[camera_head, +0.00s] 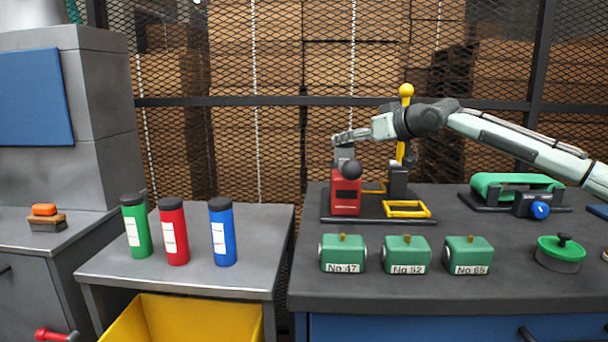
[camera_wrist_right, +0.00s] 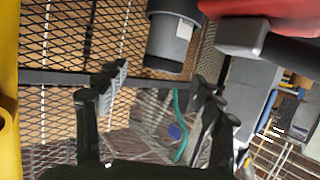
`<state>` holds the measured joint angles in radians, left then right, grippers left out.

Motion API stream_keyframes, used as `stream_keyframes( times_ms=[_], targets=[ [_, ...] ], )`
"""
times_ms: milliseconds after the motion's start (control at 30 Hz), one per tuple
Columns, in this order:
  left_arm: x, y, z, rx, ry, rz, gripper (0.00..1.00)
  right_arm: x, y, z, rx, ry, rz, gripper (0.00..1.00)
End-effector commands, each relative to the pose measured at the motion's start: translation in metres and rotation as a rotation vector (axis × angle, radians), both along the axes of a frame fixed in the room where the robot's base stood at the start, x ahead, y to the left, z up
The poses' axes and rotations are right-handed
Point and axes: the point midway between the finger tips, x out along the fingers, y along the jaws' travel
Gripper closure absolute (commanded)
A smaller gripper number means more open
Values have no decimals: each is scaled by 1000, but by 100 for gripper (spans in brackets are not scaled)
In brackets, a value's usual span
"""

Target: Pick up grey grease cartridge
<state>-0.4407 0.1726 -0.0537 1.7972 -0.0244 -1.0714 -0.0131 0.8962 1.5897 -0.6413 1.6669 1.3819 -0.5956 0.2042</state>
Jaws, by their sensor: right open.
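A grey cartridge (camera_head: 344,154) with a dark round cap sits tilted at the top of a red machine (camera_head: 346,195) on the dark bench. In the right wrist view the grey cartridge (camera_wrist_right: 166,42) shows a small white label and its dark end points down the picture. My right gripper (camera_head: 343,138) is just above the cartridge in the head view. In the wrist view its two fingers (camera_wrist_right: 158,84) are spread apart, with the cartridge ahead of the gap. I cannot tell whether they touch it. My left gripper is out of view.
Green (camera_head: 136,227), red (camera_head: 173,232) and blue (camera_head: 222,232) bottles stand on the left table, above a yellow bin (camera_head: 180,320). Three green numbered blocks (camera_head: 407,254) line the dark bench's front. A yellow-knobbed lever (camera_head: 406,92) stands behind my right arm. Mesh fencing closes the back.

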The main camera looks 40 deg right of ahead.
Motion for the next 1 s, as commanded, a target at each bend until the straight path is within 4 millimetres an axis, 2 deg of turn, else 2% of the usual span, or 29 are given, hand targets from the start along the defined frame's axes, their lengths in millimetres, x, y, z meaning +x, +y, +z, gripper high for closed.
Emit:
stream_keyframes(
  times_ms=[33, 100, 200, 367, 700, 1000],
  targets=[
    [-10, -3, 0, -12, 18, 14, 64, -2, 0, -12, 14, 33, -5, 32],
    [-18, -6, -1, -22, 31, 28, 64, -1, 0, -22, 28, 57, -8, 32],
    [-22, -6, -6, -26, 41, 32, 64, 8, -1, -30, 34, 68, -9, 32],
    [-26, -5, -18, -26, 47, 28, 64, 24, -1, -35, 32, 65, -10, 32],
    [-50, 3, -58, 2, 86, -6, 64, 63, 0, -52, 31, 62, -9, 32],
    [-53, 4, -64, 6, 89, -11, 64, 68, -1, -57, 28, 64, -9, 32]
  ],
)
